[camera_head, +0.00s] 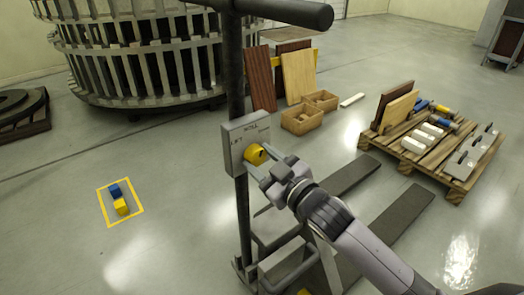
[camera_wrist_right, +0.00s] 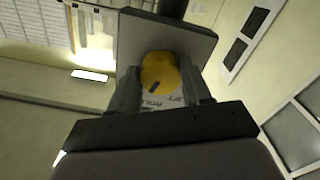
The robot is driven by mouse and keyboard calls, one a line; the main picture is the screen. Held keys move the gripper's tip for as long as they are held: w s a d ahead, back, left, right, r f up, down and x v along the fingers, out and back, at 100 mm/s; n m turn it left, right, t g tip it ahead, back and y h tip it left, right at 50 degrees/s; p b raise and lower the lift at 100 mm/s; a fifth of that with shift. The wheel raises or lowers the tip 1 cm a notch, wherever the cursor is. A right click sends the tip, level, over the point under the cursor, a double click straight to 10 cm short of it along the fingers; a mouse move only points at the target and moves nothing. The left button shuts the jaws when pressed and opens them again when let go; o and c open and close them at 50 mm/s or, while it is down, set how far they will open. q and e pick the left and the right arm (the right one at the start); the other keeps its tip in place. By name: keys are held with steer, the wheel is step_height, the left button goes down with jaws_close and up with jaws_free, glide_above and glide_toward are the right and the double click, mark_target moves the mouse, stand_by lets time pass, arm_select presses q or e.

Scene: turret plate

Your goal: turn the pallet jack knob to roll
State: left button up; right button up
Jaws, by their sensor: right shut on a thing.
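The round yellow knob (camera_head: 255,154) sits on the front of a grey box (camera_head: 237,150) on the pallet jack's dark upright post (camera_head: 244,215). My right gripper (camera_head: 259,161) comes from the lower right and is shut on the knob. In the right wrist view the knob (camera_wrist_right: 158,72) lies between the two fingers and has a dark pointer mark. The mark points toward the lower left, on the side of the lettering that seems to read ROLL. The lettering is small and partly covered. My left gripper is not in view.
The jack's dark handle bar (camera_head: 290,12) crosses above the box. Its forks (camera_head: 402,218) lie low behind my right arm. A loaded wooden pallet (camera_head: 455,190) stands at right. Blue and yellow blocks (camera_head: 120,206) lie in a yellow floor square.

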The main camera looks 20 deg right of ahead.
steer(key=n+p, duration=0.2)
steer(key=n, duration=0.1)
steer(key=shift+r, duration=0.1)
steer(key=shift+n, duration=0.4)
steer(key=o, duration=1.1)
steer(key=shift+c, duration=0.2)
steer(key=shift+s, duration=0.1)
